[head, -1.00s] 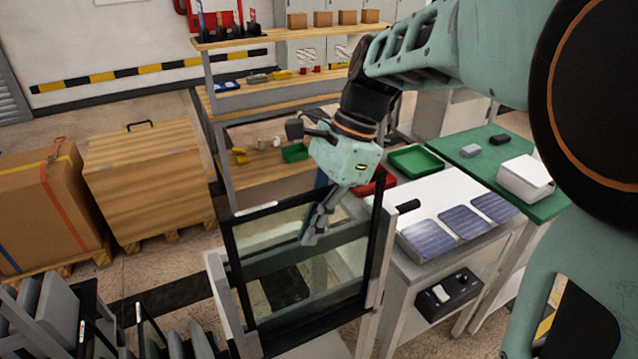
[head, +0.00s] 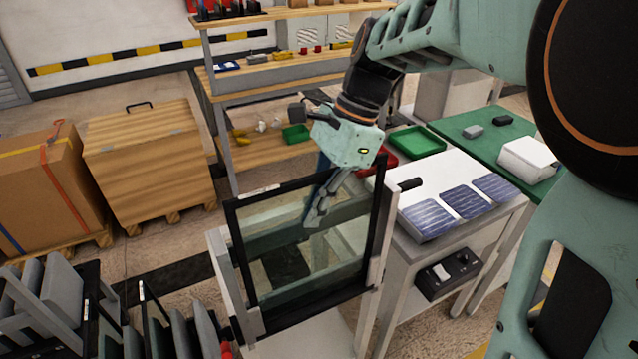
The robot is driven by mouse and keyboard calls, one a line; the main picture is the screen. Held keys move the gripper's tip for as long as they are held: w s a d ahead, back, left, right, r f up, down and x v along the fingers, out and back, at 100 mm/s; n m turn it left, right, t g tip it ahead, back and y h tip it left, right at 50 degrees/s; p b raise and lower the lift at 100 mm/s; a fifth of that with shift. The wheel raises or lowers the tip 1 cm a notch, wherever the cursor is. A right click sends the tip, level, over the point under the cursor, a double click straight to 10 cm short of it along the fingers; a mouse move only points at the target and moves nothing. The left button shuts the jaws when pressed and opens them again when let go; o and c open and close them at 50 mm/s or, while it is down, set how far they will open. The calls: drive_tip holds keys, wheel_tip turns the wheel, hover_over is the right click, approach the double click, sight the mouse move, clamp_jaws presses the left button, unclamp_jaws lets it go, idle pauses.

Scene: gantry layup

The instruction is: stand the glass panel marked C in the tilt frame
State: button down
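A black-edged glass panel (head: 290,268) stands in the grey tilt frame (head: 222,285), leaning slightly, between its two side posts. No letter C can be read on the panel from here. My gripper (head: 316,214) is at the panel's upper edge, right of its middle, with its fingers pointing down and overlapping the glass in the picture. I cannot tell whether the fingers close on the panel or only hang beside it.
A rack with grey upright pads (head: 60,295) stands at the lower left. A white table (head: 440,170) with solar cells (head: 467,202) and a black control box (head: 449,276) below is to the right. A wooden crate (head: 150,170) and shelving (head: 255,70) stand behind.

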drive_tip(key=shift+f, duration=0.25)
drive_tip(key=c, duration=2.1)
unclamp_jaws()
drive_tip(key=shift+f, duration=0.1)
